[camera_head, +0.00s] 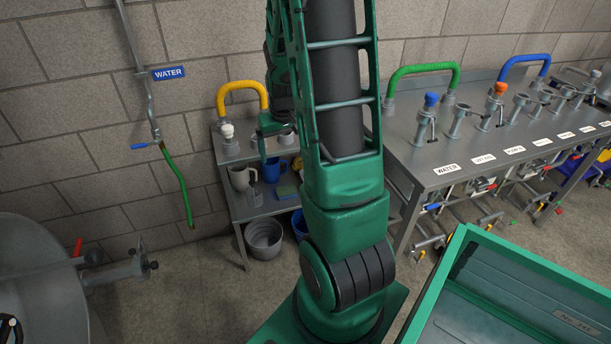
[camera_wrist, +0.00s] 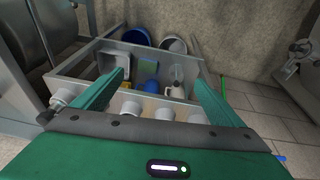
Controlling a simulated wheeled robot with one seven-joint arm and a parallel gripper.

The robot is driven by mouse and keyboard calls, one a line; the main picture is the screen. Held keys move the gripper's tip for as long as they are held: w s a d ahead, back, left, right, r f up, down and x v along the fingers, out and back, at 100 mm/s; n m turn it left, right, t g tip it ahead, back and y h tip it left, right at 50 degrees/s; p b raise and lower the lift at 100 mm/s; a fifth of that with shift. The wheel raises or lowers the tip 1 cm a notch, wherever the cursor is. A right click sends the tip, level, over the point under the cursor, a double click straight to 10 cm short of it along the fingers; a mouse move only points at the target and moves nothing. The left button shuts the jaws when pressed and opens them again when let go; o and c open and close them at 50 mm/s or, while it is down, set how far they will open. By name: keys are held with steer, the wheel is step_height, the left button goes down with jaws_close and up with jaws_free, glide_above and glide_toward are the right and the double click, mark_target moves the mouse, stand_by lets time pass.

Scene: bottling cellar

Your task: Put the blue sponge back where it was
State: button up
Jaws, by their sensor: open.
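My gripper (camera_wrist: 160,80) is open in the wrist view, its two green fingers spread wide above a small metal shelf unit (camera_wrist: 72,66). Nothing is visible between the fingertips at their height. In the head view, a small flat patch of blue and yellow-green (camera_head: 287,191) lies on the lower shelf, right of the clear bottle; it looks like the sponge, but is too small to be sure. A similar blue and green patch (camera_wrist: 150,85) shows low between the fingers in the wrist view. My arm covers part of the shelf unit in the head view.
A grey bucket (camera_head: 263,238) and a blue bucket (camera_wrist: 136,36) stand on the floor. A metal tap bench (camera_head: 425,165) stands right.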

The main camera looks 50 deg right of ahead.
steer(key=s+a+r+g+y, duration=0.1)
steer(key=s+a+r, duration=0.5)
steer(key=s, duration=0.5)
steer(key=s+a+r+g+y, duration=0.1)
steer(key=s+a+r, duration=0.5)
steer(key=s+a, duration=0.4)
steer(key=shift+s+r+m, duration=0.25)
steer(key=shift+s+m, duration=0.05)
steer(key=shift+s, duration=0.5)
